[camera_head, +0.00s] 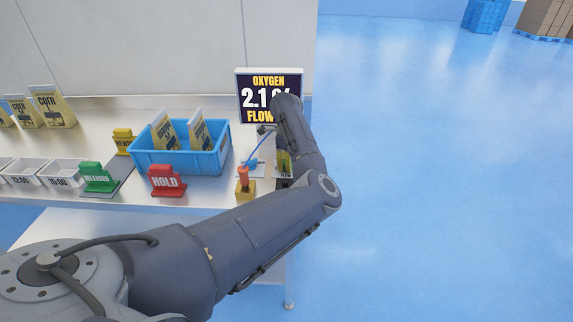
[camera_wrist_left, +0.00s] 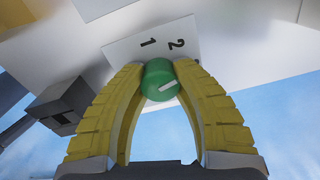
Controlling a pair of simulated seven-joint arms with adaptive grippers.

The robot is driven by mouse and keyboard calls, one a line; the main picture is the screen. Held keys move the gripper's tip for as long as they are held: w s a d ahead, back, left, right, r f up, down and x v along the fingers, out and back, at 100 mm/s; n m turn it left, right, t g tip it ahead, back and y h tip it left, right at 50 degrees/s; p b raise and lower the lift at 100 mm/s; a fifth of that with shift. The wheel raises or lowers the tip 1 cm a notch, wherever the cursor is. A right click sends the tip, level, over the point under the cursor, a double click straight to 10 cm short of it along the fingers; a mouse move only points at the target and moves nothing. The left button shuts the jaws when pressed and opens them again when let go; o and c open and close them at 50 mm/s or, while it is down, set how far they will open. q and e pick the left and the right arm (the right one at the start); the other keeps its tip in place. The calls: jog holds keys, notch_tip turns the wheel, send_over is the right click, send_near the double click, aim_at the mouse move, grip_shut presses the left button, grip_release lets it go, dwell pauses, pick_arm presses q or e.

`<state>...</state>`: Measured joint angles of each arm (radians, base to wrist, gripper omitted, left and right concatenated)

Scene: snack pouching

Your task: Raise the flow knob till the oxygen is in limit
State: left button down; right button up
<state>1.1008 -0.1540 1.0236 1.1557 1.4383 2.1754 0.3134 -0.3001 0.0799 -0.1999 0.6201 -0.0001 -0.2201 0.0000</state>
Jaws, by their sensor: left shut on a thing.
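The flow knob (camera_wrist_left: 157,72) is green with a white pointer mark and sits in front of a white plate (camera_wrist_left: 122,50) printed with 1 and 2. My left gripper (camera_wrist_left: 160,67) is shut on it, with one yellow finger on each side. In the head view my left arm hides the knob, and the gripper (camera_head: 284,162) shows only in part beside the bench's right end. The display (camera_head: 268,82) reads OXYGEN 2.1 and a partly covered percent sign; its lower line starts with FLOW, and my arm covers the rest. My right gripper is not in view.
A blue crate (camera_head: 178,163) holding corn pouches stands left of the arm. A red HOLD sign (camera_head: 166,181), a green RELEASED sign (camera_head: 97,177), a yellow sign (camera_head: 123,140) and white trays (camera_head: 60,172) are farther left. A red-topped piece on a yellow block (camera_head: 245,192) stands close to the arm.

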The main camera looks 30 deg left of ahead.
pick_arm(q)
jog(key=shift+w+d+m, duration=0.1)
jog(key=shift+d+m, duration=0.1)
jog(key=shift+m, duration=1.1)
jog(key=c, duration=1.3)
grip_release()
jog(key=shift+d, duration=0.1)
jog(key=o, duration=0.4)
jog(key=shift+a, duration=0.2)
notch_tip(320, 180, up, 12)
